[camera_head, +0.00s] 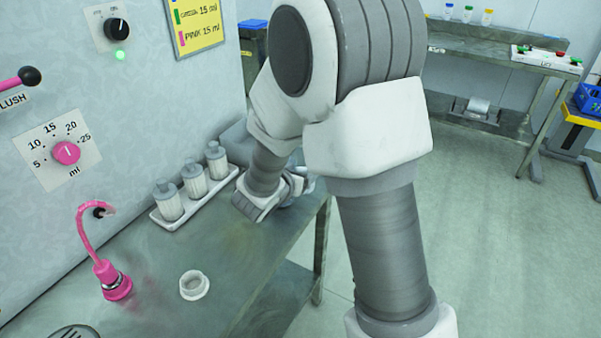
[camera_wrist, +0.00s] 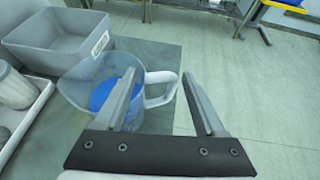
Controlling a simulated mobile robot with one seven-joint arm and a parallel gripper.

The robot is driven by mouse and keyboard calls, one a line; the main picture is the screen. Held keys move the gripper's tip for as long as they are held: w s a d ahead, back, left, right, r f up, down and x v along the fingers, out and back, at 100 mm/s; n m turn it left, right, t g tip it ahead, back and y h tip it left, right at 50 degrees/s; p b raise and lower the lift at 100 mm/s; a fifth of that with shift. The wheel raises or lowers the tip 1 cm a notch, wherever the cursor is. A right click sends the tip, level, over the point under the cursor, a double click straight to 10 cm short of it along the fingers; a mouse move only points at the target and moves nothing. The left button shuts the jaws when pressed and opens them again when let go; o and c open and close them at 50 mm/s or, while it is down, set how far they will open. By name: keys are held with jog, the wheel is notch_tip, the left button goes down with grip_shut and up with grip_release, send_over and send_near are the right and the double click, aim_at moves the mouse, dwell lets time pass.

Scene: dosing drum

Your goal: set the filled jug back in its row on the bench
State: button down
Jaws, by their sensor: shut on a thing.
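The jug (camera_wrist: 76,88) is clear, with a pale handle (camera_wrist: 160,76) on its right side and blue liquid (camera_wrist: 101,96) inside, in the wrist view. My gripper (camera_wrist: 160,80) is shut on the jug's handle, one finger on each side. The jug is over the end of the bench (camera_wrist: 160,52), beside a grey bin; I cannot tell whether its base touches the bench. In the head view the jug is mostly hidden behind my arm. The bench (camera_head: 235,235) runs along the wall there.
A white tray (camera_head: 184,214) holds several lidded bottles by the wall, left of my gripper. The grey bin (camera_wrist: 55,45) stands close to the jug. A pink spout (camera_head: 118,287) and a small white ring (camera_head: 194,284) are at the near end. The bench's middle is clear.

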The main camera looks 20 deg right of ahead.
jog(key=shift+f, duration=0.1)
grip_release()
dwell(0.3)
